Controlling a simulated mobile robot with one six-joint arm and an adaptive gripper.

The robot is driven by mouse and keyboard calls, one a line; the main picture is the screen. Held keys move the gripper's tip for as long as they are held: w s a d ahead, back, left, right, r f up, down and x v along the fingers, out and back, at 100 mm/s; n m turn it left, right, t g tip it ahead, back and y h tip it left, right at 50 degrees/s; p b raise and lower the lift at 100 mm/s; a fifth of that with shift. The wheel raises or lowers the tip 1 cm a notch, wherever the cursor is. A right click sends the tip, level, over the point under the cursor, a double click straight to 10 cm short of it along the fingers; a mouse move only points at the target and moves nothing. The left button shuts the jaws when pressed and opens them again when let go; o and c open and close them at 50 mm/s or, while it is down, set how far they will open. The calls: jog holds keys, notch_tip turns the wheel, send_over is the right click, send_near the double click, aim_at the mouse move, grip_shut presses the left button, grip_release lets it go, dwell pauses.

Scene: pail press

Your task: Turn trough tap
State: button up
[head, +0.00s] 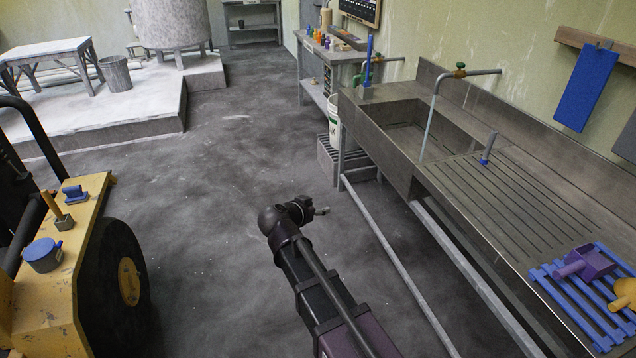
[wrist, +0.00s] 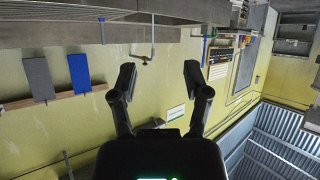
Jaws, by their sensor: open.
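The trough (head: 395,112) is a long grey sink with a ribbed drainboard along the right wall. A grey tap pipe (head: 432,112) with a green and brass valve (head: 460,66) comes from the wall and bends down over it. In the wrist view, which looks upside down, the pipe (wrist: 152,38) and its valve (wrist: 144,60) show between and beyond my fingers. A second tap with a green handle (head: 358,79) stands at the trough's far end. My gripper (head: 322,211) is open and empty, left of the trough and apart from the taps. It also shows in the wrist view (wrist: 160,76).
A blue rack (head: 548,290) with a purple scoop (head: 584,263) lies on the drainboard. A short blue-based pipe (head: 488,150) stands there too. A yellow vehicle (head: 85,235) stands left. The floor between is clear.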

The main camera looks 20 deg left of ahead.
jog(key=d+f+g+h+p, duration=0.1)
jog(key=d+f+g, duration=0.15)
jog(key=d, duration=0.95)
jog(key=d+f+g+h+p, duration=0.15)
jog(key=d+g, duration=0.25)
jog(key=d, duration=0.7)
jog(key=s+d+f+n+g+y+p, duration=0.1)
jog(key=s+d, duration=0.3)
jog(key=d, duration=0.5)
jog(key=s+d+n+g+y, duration=0.1)
jog(key=s+d+g+y, duration=0.3)
jog(key=d, duration=0.5)
jog(key=shift+s+d+f+g+p, duration=0.3)
jog(key=shift+s+f+g+p, duration=0.05)
jog(key=shift+s, duration=0.25)
jog(key=shift+y, duration=0.25)
jog(key=shift+c, duration=0.3)
